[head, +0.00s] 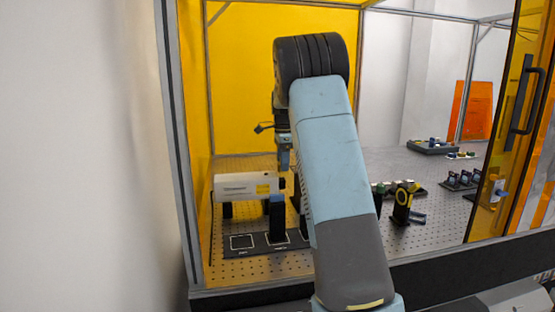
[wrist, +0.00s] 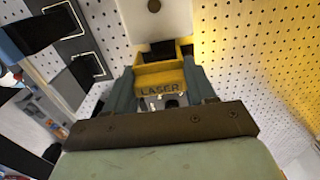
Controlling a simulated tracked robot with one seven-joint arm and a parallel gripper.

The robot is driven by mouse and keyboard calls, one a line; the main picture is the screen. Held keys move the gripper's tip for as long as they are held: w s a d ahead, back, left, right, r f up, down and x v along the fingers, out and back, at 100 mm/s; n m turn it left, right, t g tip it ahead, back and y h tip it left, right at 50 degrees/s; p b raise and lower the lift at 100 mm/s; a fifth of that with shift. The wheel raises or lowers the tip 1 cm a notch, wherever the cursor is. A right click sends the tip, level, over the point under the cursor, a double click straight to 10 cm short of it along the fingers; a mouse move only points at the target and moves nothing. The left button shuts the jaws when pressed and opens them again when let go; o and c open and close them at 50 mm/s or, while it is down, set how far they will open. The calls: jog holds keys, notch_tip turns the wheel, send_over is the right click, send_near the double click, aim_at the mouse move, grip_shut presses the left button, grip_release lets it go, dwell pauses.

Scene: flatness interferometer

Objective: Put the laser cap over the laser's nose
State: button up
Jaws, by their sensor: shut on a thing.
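The laser (head: 240,187) is a pale box with a yellow label, lying lengthwise on the perforated table at left in the head view. Its pale body also shows at the top of the wrist view (wrist: 153,22). My gripper (wrist: 161,72) is shut on the yellow laser cap (wrist: 160,77), marked LASER, with a finger on each side. The cap's far side is at a dark part by the laser's end; I cannot tell whether it is around the nose or just in front of it.
A black mat with white outlined squares (head: 242,242) lies in front of the laser, with a dark upright block (head: 277,220) on it. A yellow-ringed mount (head: 403,202) stands to the right. Yellow panels and a frame enclose the table.

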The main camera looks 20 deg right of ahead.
aim_at(282, 179)
jog(key=shift+w+d+f, duration=0.1)
jog(key=shift+w, duration=0.2)
jog(key=shift+f, duration=2.6)
jog(key=shift+f, duration=0.3)
jog(key=o, duration=0.9)
jog(key=shift+o, duration=0.2)
jog(key=shift+r, duration=3.45)
